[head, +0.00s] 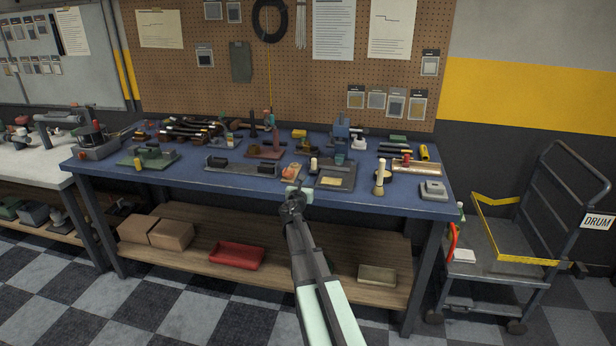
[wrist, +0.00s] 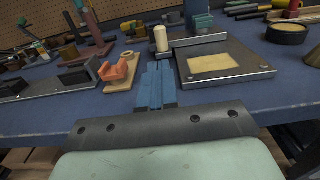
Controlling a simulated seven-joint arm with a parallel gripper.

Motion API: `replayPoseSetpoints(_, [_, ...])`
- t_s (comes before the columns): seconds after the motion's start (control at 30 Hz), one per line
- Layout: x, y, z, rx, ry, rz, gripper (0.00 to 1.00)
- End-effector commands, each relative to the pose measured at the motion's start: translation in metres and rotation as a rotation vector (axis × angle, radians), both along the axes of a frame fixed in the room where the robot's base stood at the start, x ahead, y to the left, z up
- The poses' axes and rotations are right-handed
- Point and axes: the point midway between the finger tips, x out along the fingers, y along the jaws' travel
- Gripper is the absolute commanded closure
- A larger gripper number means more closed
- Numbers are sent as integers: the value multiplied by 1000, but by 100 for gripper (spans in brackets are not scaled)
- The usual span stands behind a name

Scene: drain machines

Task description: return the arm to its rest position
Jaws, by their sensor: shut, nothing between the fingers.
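My gripper (head: 293,190) is at the front edge of the blue workbench (head: 225,176), near its middle, at the end of my extended arm. In the wrist view its blue fingers (wrist: 157,86) are together with nothing between them. They point toward the bench, between an orange part on a small wooden block (wrist: 121,72) at left and a dark square plate with a yellow pad (wrist: 222,65) at right. The gripper looks apart from both, though its gap to the bench top is hard to tell.
A cream-handled tool (head: 379,178) and a grey box (head: 433,191) stand right of my gripper. A long metal rail fixture (head: 240,167) lies left. A lower wooden shelf holds a red tray (head: 236,256). A cart (head: 495,262) stands at right. The checkered floor in front is clear.

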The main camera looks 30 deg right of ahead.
Motion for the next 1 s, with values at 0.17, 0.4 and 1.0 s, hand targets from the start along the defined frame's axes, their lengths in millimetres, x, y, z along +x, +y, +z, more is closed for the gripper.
replayPoseSetpoints(0.17, [-13,11,0,0,0,-1,100])
replayPoseSetpoints(0.4, [-13,12,0,17,-17,-1,100])
replayPoseSetpoints(1.0, [-56,-16,-17,544,-558,-266,100])
